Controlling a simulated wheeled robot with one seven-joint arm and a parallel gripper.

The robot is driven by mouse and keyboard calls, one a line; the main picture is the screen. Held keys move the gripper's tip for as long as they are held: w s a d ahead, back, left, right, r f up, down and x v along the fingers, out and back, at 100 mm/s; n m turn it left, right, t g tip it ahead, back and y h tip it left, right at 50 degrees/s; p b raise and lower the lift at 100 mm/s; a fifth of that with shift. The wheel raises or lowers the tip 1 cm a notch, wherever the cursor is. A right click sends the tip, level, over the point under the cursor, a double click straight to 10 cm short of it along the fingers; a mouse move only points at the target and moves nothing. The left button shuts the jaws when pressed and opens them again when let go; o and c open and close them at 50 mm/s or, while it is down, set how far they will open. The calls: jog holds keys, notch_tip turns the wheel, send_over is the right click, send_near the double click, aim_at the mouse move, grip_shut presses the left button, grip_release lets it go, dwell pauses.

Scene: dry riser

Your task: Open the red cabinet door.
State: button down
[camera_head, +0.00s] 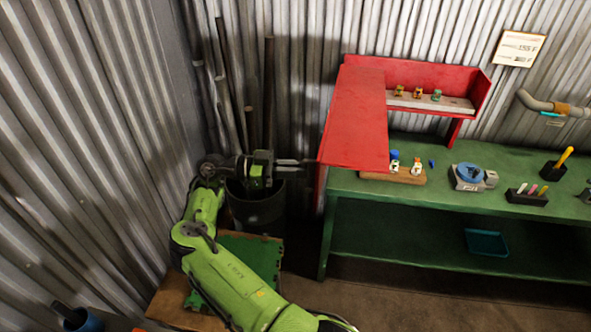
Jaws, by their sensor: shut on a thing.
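The red cabinet (478,92) is on the back corrugated wall, above the green workbench. Its red door (355,122) stands swung out from the cabinet front, toward the left and the camera. A pale shelf inside (440,103) with several small figures shows beside it. My gripper (306,162) is at the door's lower left edge, coming from the left, with its fingers shut on the door there. The exact grip point is too small to see clearly, and I cannot make out a handle.
The green workbench (465,205) holds a wooden block (380,176) with small figures, a blue-and-grey device (470,177) and pen holders. A dark bin (257,207) with upright pipes stands behind my arm. A corrugated wall closes the left side. Brown floor is free in front of the bench.

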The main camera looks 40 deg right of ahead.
jog(key=shift+w+d+r, duration=0.15)
jog(key=shift+d+r, duration=0.1)
jog(key=shift+r, duration=0.1)
jog(key=c, duration=1.4)
grip_release()
jog(key=shift+w+d+f, duration=0.1)
jog(key=shift+d, duration=0.15)
jog(key=shift+o, duration=1.1)
jog(key=shift+d+f, duration=0.1)
jog(key=shift+d, duration=0.15)
jog(key=shift+a+f, duration=0.1)
jog(key=shift+a, duration=0.05)
jog(key=b+v, duration=0.1)
jog(key=v, duration=1.1)
